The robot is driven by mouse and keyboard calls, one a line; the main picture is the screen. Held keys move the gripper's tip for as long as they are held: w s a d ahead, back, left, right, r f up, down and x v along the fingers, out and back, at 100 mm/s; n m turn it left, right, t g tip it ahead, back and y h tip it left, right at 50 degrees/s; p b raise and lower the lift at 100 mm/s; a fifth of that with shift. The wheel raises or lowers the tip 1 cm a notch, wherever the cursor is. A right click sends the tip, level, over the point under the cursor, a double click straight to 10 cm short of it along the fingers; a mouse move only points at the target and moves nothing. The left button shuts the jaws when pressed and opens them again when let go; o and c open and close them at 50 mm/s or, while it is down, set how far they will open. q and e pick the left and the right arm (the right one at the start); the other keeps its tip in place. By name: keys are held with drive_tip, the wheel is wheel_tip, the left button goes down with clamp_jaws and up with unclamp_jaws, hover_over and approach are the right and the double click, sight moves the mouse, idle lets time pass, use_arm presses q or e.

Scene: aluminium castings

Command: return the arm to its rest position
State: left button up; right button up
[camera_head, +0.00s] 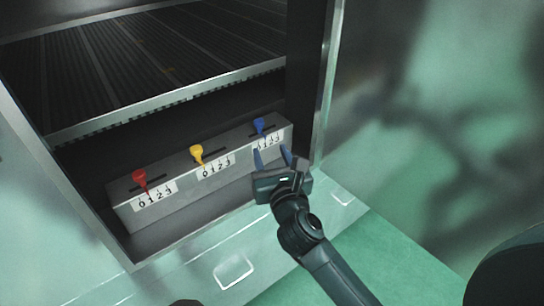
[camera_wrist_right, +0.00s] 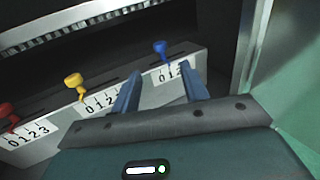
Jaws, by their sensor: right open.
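My right gripper (camera_head: 273,160) is open in front of the grey control box, just below the blue lever (camera_head: 259,125). In the right wrist view, its two blue-grey fingers (camera_wrist_right: 160,92) stand apart with nothing visible between them, and the blue lever (camera_wrist_right: 160,48) shows beyond them. My right arm reaches up from the bottom of the head view. I cannot tell exactly how far the fingertips are from the box. My left gripper is not in view.
The grey control box (camera_head: 180,212) also carries a yellow lever (camera_head: 197,152) and a red lever (camera_head: 140,177), above number scales. It sits inside a metal cabinet, below a ribbed rack (camera_head: 150,55). A metal side panel (camera_head: 325,90) stands close right. Green floor (camera_head: 400,265) lies open at lower right.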

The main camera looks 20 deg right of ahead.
drive_tip(key=shift+s, duration=0.1)
idle(0.4)
drive_tip(key=s+a+f+n+y+p, duration=0.15)
drive_tip(key=s+n, duration=0.25)
drive_tip(key=n, duration=0.5)
drive_tip(key=s+a+f+n+g+y, duration=0.1)
drive_tip(key=s+f+n+y, duration=0.2)
drive_tip(key=n, duration=0.6)
drive_tip(key=s+a+f+n+y, duration=0.1)
drive_tip(key=s+f+n+y, duration=0.2)
drive_tip(key=n, duration=0.6)
drive_tip(key=s+d+f+n+g+h, duration=0.1)
drive_tip(key=s+f+n+g, duration=0.2)
drive_tip(key=s+f+n, duration=0.2)
drive_tip(key=s+d+f+n+g+h+p, duration=0.1)
drive_tip(key=s+d+f+n+g+h, duration=0.1)
drive_tip(key=s+f+n, duration=0.3)
drive_tip(key=n+g, duration=0.1)
drive_tip(key=n, duration=0.1)
drive_tip(key=shift+s+d+f+n, duration=0.15)
drive_tip(key=shift+s+f+n, duration=0.1)
drive_tip(key=shift+f+n, duration=0.05)
drive_tip(key=shift+c, duration=0.2)
